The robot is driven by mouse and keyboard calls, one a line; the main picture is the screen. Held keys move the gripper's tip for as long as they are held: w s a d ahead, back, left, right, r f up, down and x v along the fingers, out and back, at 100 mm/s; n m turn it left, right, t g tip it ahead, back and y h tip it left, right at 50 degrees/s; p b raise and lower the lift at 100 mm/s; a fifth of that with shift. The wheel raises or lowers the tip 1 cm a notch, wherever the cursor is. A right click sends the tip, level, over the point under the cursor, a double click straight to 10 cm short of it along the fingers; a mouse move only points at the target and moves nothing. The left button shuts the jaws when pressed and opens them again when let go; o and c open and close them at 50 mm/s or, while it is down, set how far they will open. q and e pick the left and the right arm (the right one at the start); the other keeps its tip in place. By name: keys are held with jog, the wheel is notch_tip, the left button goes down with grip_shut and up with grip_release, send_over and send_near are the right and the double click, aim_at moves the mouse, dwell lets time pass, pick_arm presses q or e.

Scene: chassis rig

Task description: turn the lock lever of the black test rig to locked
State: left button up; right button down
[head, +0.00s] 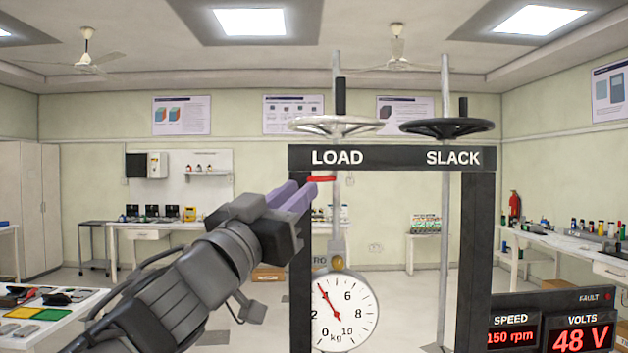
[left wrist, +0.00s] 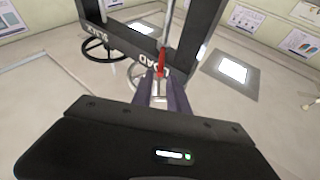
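The black test rig (head: 384,158) stands ahead, its crossbar marked LOAD and SLACK. A short red lever (head: 321,179) lies about level just under the crossbar, below the word LOAD. It also shows in the left wrist view (left wrist: 161,62), in line with the gap between my fingers. My left gripper (head: 308,190) reaches in from the left, its purple fingers at the rig's left post, close to the lever. In the left wrist view the fingers (left wrist: 161,88) are apart; I cannot tell whether they touch the lever. My right gripper is not in view.
A silver handwheel (head: 335,125) and a black handwheel (head: 447,128) sit above the crossbar. A round dial (head: 344,312) hangs inside the frame. A red-digit display (head: 550,325) stands at the lower right. Benches line the walls.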

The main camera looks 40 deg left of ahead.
aim_at(315, 179)
pick_arm(q)
jog(key=x, duration=0.6)
jog(key=shift+w, duration=0.1)
jog(key=shift+c, duration=0.3)
grip_shut()
dwell(0.9)
